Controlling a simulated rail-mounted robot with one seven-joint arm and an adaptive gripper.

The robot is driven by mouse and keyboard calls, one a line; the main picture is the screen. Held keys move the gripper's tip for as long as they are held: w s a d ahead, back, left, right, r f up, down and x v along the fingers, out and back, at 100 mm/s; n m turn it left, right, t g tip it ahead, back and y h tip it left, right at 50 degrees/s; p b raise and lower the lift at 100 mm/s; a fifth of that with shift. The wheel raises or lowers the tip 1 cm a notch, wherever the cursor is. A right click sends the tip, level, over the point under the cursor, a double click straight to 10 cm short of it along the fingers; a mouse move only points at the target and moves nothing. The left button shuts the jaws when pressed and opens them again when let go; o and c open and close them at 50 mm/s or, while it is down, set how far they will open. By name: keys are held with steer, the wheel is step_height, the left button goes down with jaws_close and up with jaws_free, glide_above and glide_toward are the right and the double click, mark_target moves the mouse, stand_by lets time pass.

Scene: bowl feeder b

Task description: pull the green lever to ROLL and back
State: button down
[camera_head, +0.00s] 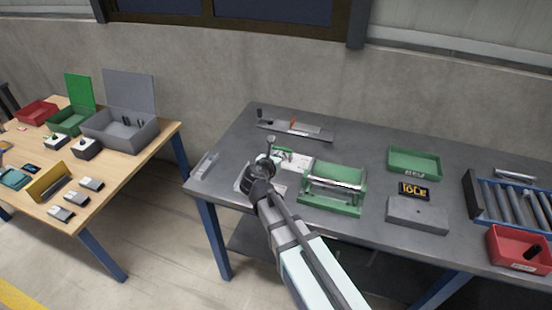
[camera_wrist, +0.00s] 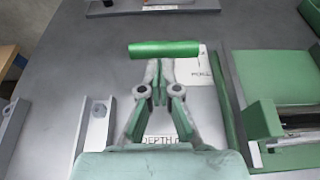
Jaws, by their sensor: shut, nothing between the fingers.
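The green lever's handle (camera_wrist: 164,49) shows in the wrist view as a horizontal green bar, just beyond my fingertips. My gripper (camera_wrist: 160,68) is shut with nothing between its fingers. Its tips point at the bar's lower edge; I cannot tell if they touch it. A pale plate (camera_wrist: 203,78) under the lever carries lettering, partly hidden, that seems to read ROLL at the upper right; DEPTH shows between my fingers. In the head view my gripper (camera_head: 265,160) is over the plate, left of the green roller machine (camera_head: 333,188), and hides much of the lever.
A dark display (camera_head: 413,191) reading IDLE sits between a green tray (camera_head: 414,163) and a grey block (camera_head: 417,215). A grey fixture (camera_head: 295,130) lies behind the plate. A metal channel (camera_wrist: 95,125) is left of my gripper. A red bin (camera_head: 519,249) stands at right.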

steer(key=shift+r, duration=0.1)
stand_by(0.3)
steer(key=shift+w+r, duration=0.2)
